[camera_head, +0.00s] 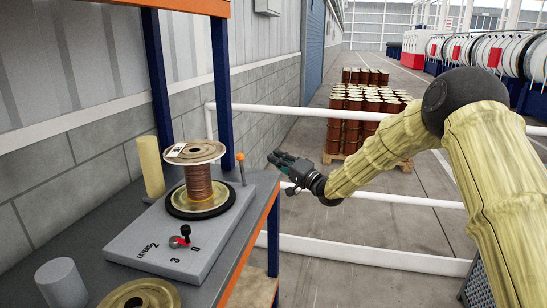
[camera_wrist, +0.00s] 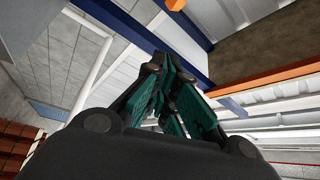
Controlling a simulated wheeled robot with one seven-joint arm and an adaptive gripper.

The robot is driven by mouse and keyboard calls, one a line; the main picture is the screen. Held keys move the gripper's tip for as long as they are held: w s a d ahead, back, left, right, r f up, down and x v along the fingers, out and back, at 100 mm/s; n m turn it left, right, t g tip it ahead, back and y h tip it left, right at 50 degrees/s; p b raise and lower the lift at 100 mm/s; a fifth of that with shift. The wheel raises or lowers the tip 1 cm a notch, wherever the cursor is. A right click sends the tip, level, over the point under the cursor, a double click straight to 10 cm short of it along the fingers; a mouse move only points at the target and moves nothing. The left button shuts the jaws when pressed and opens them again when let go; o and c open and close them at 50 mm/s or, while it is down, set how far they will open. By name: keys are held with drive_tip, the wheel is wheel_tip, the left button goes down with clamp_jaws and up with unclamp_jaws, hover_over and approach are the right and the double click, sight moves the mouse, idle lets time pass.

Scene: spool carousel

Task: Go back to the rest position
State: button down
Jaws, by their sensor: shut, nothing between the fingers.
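My gripper (camera_head: 277,158) is at the right edge of the shelf bench, in front of the white rail, with nothing in it. In the wrist view its dark green finger pads (camera_wrist: 172,95) are closed together. On the bench a copper-wire spool (camera_head: 199,188) stands upright on a dark round turntable (camera_head: 232,199) on a grey base box (camera_head: 150,226). The box has a small lever with a red and black knob (camera_head: 185,234) and the markings "LAYERS", 2, 3 and 0. The gripper is right of the spool and apart from it.
An orange-tipped peg (camera_head: 240,161), a yellow cylinder (camera_head: 151,166), a grey cylinder (camera_head: 61,284) and another spool flange (camera_head: 139,294) are on the bench. Blue posts (camera_head: 221,85) carry an orange shelf beam. White rails (camera_head: 350,251) run behind my arm. Brown drums stand on a pallet beyond.

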drive_tip(key=s+d+f+m+h, duration=0.1)
drive_tip(key=s+f+h, duration=0.1)
drive_tip(key=f, duration=0.6)
drive_tip(key=s+d+f+h, duration=0.2)
drive_tip(key=f, duration=0.5)
drive_tip(key=s+d+f+g+h, duration=0.2)
drive_tip(key=s+d+f+h, duration=0.15)
drive_tip(key=s+f, duration=0.8)
drive_tip(key=s+d+f+g+h, duration=0.25)
drive_tip(key=s+d+f, duration=0.25)
drive_tip(key=s+f, duration=0.65)
drive_tip(key=s+d+f+n+g+h, duration=0.1)
drive_tip(key=s+d+f+g+h, duration=0.1)
drive_tip(key=s, duration=1.1)
drive_tip(key=s+d+f+n+g+h, duration=0.1)
drive_tip(key=s+d+f, duration=0.5)
drive_tip(key=s, duration=0.8)
drive_tip(key=s+d+f+n+g+h+p, duration=0.1)
drive_tip(key=s+d+f+g, duration=0.4)
drive_tip(key=s, duration=0.8)
drive_tip(key=shift+s+d+n+g+h, duration=0.3)
drive_tip(key=shift+d+n+h, duration=0.2)
drive_tip(key=shift+h, duration=0.4)
drive_tip(key=shift+w, duration=0.1)
